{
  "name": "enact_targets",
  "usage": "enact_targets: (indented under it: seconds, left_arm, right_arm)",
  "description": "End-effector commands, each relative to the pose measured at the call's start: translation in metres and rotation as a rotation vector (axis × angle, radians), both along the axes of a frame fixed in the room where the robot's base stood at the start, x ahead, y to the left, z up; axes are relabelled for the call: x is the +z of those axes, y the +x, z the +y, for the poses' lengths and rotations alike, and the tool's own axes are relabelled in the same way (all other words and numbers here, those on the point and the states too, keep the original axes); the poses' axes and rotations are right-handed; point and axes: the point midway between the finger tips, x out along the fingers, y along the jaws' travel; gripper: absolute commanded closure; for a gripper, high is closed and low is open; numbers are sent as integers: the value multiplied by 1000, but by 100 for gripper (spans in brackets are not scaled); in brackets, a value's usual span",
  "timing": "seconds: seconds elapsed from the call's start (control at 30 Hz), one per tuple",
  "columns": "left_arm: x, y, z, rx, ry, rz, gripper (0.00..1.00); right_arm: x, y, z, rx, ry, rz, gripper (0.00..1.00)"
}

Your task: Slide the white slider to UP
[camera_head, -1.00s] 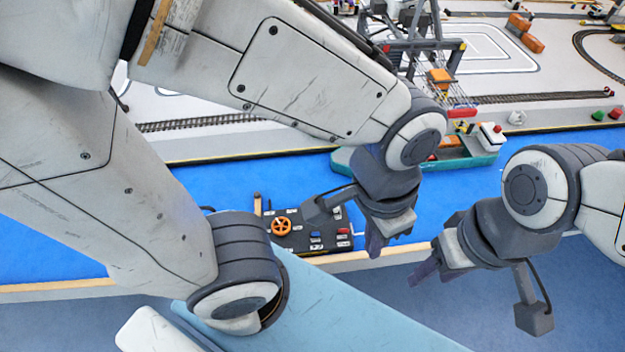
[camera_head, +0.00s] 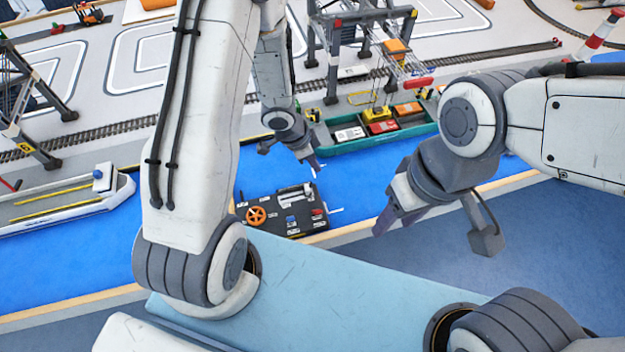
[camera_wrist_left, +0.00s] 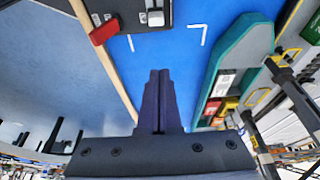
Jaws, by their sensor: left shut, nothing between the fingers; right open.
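The black control panel (camera_head: 262,199) stands on the blue strip near its front edge. The white slider (camera_wrist_left: 156,18) shows as a small pale knob at the top of the left wrist view. In the head view the light slider part (camera_head: 296,194) is at the panel's upper right; its labels are too small to read. My left gripper (camera_head: 316,167) is shut and empty, just beyond the panel, apart from it; its closed fingers (camera_wrist_left: 159,80) point towards the slider side in the wrist view. My right gripper (camera_head: 382,226) is open and empty, right of the panel.
An orange wheel (camera_head: 256,216), a blue button (camera_head: 291,220) and a red switch (camera_head: 318,212) sit on the same panel. A green boat (camera_head: 352,146) with coloured containers lies close to my left gripper. A white barge (camera_head: 60,205) is at the left.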

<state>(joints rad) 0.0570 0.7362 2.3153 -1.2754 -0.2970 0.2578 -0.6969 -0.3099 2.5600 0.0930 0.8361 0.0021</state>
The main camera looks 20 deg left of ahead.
Motion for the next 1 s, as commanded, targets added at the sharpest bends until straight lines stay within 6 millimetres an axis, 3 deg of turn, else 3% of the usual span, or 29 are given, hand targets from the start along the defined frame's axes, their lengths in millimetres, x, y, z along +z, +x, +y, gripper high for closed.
enact_targets:
  seconds: [0.3, 0.53, 0.73, 1.0]
  left_arm:
    - [-54, 8, -14, -7, -6, 5, 100]
    - [-97, 17, -28, -6, -4, 4, 100]
    - [-93, 2, -3, 0, -4, 2, 100]
    - [-94, -5, 6, -4, -4, 1, 100]
  right_arm:
    - [-27, 0, 0, 1, 0, 0, 50]
    - [-38, 0, 0, 2, 0, 0, 50]
    - [-33, 0, 0, 2, 0, 0, 50]
    - [-33, 0, 0, 2, 0, 0, 50]
